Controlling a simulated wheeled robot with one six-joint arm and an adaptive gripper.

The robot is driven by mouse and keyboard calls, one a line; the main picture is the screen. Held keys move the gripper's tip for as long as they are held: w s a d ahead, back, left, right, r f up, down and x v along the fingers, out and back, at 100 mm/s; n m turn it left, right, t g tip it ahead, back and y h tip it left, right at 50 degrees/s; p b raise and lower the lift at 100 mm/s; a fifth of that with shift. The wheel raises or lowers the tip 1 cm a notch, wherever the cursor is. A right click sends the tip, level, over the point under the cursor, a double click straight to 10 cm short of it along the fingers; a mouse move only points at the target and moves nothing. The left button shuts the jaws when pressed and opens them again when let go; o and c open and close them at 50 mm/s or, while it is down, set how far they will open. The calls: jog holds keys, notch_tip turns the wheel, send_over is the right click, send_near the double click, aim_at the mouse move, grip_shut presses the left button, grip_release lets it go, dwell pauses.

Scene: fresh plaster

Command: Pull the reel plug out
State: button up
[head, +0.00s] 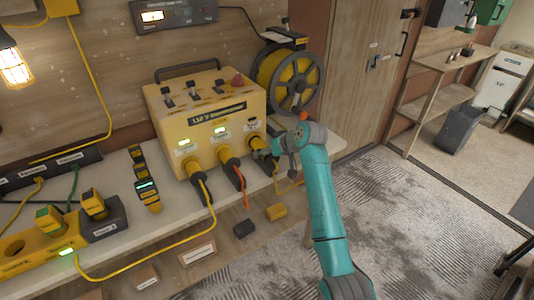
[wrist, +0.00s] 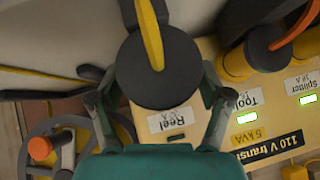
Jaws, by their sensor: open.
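The yellow transformer box (head: 208,112) stands on the bench with three plugs along its lower front. The reel plug (head: 256,143) is the rightmost, partly hidden by my gripper (head: 268,156). In the wrist view the reel plug (wrist: 157,70) is a round black body with a yellow cable, against the box above the "Reel" label (wrist: 170,119). My gripper (wrist: 157,84) is open, its fingers on either side of the plug. I cannot tell whether they touch it. The indicator by the Reel label (wrist: 176,136) is dark; the other two are lit green.
The tool plug (head: 228,157) with an orange cable sits just left of the reel plug, and the splitter plug (head: 197,169) farther left. A cable reel (head: 289,80) stands behind at right. Open carpet lies to the right.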

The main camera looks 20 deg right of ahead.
jog(key=v, duration=1.1)
jog(key=shift+s, duration=0.3)
jog(key=shift+r, duration=0.1)
jog(key=s+a+f+m+t, duration=0.1)
jog(key=s+f, duration=0.3)
jog(key=f, duration=0.6)
jog(key=s+a+f+m+t+h, duration=0.1)
jog(key=s+f+h, duration=0.1)
jog(key=s+f, duration=0.75)
jog(key=s+a+f+m+t+h, duration=0.1)
jog(key=s+f+m, duration=0.1)
jog(key=s+f, duration=0.75)
jog(key=s+r+t+h, duration=0.1)
jog(key=s+r, duration=0.3)
jog(key=s, duration=1)
jog(key=s+r+t+h, duration=0.15)
jog(key=s+r, duration=0.25)
jog(key=s, duration=1.1)
jog(key=s+a+r+n+t, duration=0.1)
jog(key=s+r, duration=0.7)
jog(key=shift+r+y, duration=0.2)
jog(key=shift+y, duration=0.15)
